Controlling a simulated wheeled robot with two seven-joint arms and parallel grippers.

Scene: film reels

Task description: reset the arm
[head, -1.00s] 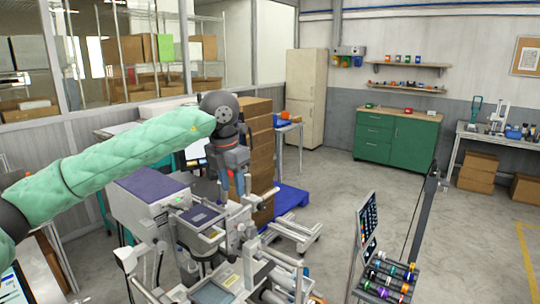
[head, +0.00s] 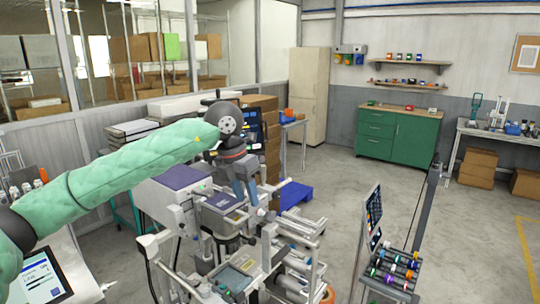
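My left arm, in a green padded sleeve, comes in from the left in the head view. Its gripper (head: 245,192) points down over the grey and white machine (head: 225,203). Two finger parts show with a gap between them, and I see nothing held there. The fingertips are small against the machine, and I cannot tell whether they touch it. My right gripper is not in view.
A rack with several coloured reels (head: 393,268) stands at the lower right beside a dark post (head: 424,215). Stacked cardboard boxes (head: 268,135) and a blue pallet (head: 292,196) are behind the machine. A green cabinet (head: 398,136) stands at the back wall. The floor between is clear.

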